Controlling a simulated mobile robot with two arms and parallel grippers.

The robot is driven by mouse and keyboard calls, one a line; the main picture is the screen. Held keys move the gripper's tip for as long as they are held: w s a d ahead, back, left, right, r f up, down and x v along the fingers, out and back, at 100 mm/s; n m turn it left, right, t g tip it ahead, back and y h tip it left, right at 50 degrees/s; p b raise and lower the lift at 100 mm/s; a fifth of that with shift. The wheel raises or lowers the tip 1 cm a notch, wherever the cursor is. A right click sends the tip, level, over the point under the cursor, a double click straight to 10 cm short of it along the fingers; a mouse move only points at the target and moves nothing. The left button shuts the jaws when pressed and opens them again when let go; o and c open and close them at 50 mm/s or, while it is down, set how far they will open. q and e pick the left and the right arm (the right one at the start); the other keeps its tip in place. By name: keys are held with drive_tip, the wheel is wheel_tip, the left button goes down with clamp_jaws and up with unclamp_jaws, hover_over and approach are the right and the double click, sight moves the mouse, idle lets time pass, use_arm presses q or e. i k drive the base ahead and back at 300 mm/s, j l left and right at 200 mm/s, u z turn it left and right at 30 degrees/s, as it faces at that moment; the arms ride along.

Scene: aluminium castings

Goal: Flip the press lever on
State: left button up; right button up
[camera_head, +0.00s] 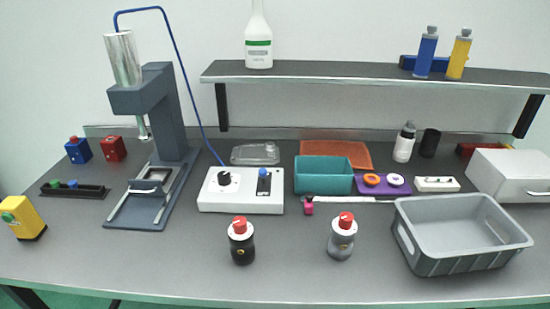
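A dark blue-grey press (165,105) stands at the left of the bench, with a silver cylinder (123,58) on top and a slotted base plate (148,196). A blue hose (172,50) runs from the cylinder down to a white control box (240,205). The box carries a black knob (225,179) and a blue-tipped lever (262,173) on a black plate. The lever looks roughly upright; its on or off position is too small to tell. Neither of my grippers is in view.
A shelf (340,73) hangs behind.

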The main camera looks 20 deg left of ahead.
sight(262, 172)
drive_tip(key=k+l, duration=0.1)
drive_tip(key=l, duration=0.35)
drive_tip(key=k+l, duration=0.1)
drive_tip(key=l, duration=0.3)
drive_tip(key=k+l, duration=0.1)
drive_tip(key=l, duration=0.35)
